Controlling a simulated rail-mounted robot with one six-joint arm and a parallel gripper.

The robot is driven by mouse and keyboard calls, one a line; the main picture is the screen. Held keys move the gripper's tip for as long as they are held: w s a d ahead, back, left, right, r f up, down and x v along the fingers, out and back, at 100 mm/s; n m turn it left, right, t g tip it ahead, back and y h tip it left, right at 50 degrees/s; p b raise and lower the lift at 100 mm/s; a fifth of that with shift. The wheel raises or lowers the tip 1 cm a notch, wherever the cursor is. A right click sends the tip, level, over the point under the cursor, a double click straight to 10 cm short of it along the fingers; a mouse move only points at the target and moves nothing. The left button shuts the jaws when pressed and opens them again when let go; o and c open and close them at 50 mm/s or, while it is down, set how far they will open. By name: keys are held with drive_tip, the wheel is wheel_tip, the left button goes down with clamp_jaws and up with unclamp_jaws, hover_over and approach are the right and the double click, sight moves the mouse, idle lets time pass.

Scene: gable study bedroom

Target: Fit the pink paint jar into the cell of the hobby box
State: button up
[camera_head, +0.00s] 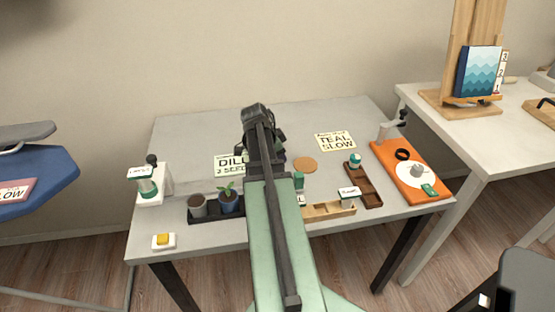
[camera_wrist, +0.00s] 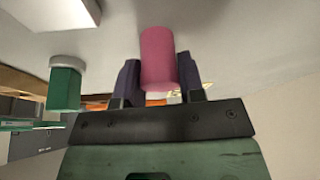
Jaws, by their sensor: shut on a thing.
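In the wrist view, the pink paint jar (camera_wrist: 158,55) is a plain pink cylinder. It sits between the two dark fingers of my gripper (camera_wrist: 158,80), which is shut on it. In the head view my arm covers the jar and the fingertips. Two divided wooden boxes are on the grey table, right of my arm: a light one (camera_head: 318,211) at the front edge and a dark brown one (camera_head: 368,190) beside it. I cannot tell which is the hobby box.
A planter tray with two pots (camera_head: 213,207) stands left of my arm, near a yellow block (camera_head: 163,241) and a green-and-white stand (camera_head: 148,186). An orange board (camera_head: 410,178) lies at the right. Paper signs (camera_head: 335,141) lie behind. The table's back left is clear.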

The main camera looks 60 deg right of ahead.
wheel_tip(320, 180, up, 20)
drive_tip(key=p, duration=2)
